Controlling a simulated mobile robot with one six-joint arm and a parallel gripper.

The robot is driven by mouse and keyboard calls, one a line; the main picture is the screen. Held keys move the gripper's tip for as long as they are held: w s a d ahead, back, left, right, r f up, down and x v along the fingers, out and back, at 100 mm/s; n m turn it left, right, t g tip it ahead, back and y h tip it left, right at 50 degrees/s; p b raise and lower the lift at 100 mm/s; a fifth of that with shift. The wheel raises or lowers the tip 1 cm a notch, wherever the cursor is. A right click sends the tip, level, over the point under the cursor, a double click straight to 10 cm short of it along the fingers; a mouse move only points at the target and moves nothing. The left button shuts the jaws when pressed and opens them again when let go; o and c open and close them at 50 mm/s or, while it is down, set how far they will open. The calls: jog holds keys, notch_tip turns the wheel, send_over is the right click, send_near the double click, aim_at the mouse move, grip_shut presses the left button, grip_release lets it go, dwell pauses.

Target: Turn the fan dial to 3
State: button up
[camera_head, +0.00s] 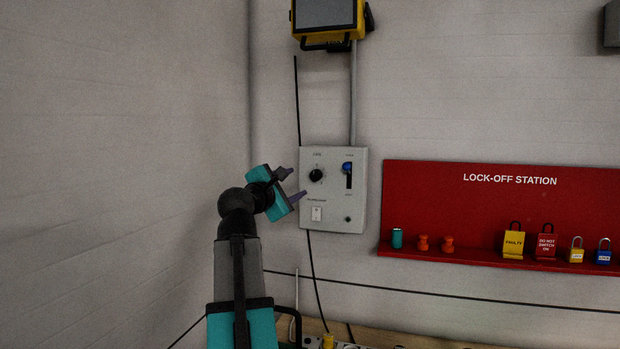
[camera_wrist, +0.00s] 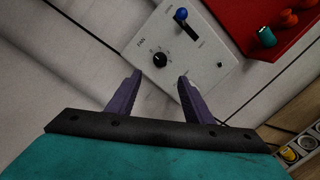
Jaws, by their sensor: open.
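The fan dial (camera_head: 316,175) is a round black knob on the upper left of a grey control box (camera_head: 335,215) on the wall. In the wrist view the dial (camera_wrist: 160,59) lies beyond and between my two fingertips, with a small light pointer mark on it. My gripper (camera_head: 293,184) is open and empty, left of the box in the head view. In the wrist view its purple fingers (camera_wrist: 160,77) stand apart, with the dial not gripped.
A blue-topped lever (camera_head: 347,168) sits right of the dial, with a white switch (camera_head: 317,213) below. A red lock-off board (camera_head: 480,200) with tags and padlocks is at the right. A yellow-framed lamp (camera_head: 326,18) hangs above. Black cables cross the wall.

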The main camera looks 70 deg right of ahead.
aim_at(314, 176)
jog(key=d+p, duration=0.1)
jog(key=d, duration=0.3)
jog(key=d+p, duration=0.1)
jog(key=d, duration=0.4)
jog(key=d+p, duration=0.2)
jog(key=d, duration=0.2)
jog(key=shift+s+d, duration=0.25)
jog(key=shift+s, duration=0.15)
jog(key=c, duration=1)
